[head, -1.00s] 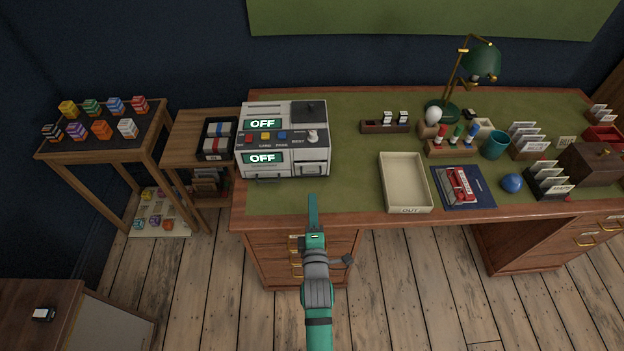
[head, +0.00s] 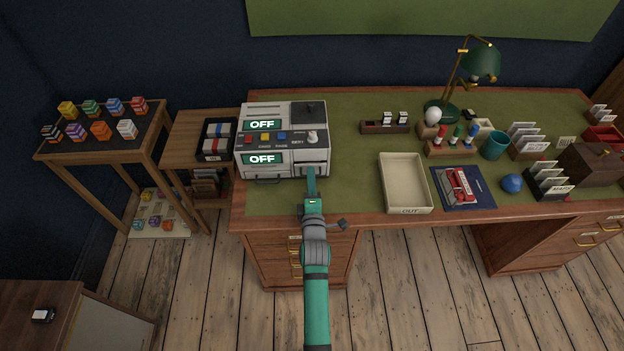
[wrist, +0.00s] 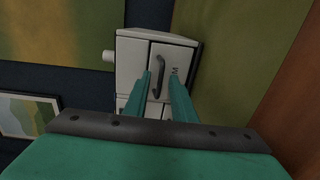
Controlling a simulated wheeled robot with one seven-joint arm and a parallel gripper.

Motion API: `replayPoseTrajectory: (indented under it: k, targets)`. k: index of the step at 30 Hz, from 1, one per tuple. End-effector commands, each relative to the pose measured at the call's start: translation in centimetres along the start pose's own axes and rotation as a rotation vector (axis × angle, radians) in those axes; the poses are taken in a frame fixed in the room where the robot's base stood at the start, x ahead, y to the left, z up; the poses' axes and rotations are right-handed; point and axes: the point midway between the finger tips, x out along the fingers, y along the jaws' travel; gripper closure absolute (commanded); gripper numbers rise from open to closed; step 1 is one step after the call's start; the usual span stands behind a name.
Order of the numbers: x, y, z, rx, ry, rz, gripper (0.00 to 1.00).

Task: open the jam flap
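The white and grey machine (head: 284,110) stands on the desk's left end, with two displays reading OFF. Its lower right front carries a pale flap with a dark bar handle, hidden in part by my gripper in the head view. In the wrist view the flap (wrist: 179,56) shows closed, with its handle (wrist: 159,76) and part of a label ending in M. My gripper (head: 311,171) is at this flap. In the wrist view its two teal fingers (wrist: 161,88) are apart, and the handle appears between their tips. I cannot tell whether they touch it.
A cream OUT tray (head: 404,183) lies to the right of the machine. A side table with a black tray (head: 219,139) is to the left. A stand with several coloured blocks (head: 100,130) is farther left. The desk mat (head: 354,170) is clear between machine and OUT tray.

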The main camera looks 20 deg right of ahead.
Motion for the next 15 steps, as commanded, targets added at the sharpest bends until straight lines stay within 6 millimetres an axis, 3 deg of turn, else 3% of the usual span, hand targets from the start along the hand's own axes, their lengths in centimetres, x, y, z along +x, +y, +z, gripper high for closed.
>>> replayPoseTrajectory:
  k: [5,9,15]
  targets:
    - [-0.01,-0.02,-0.09,0.0,0.001,0.0,0.76]
    - [-0.02,-0.02,0.01,0.0,0.0,0.0,1.0]
    - [-0.02,0.01,0.26,0.0,-0.004,0.0,1.0]
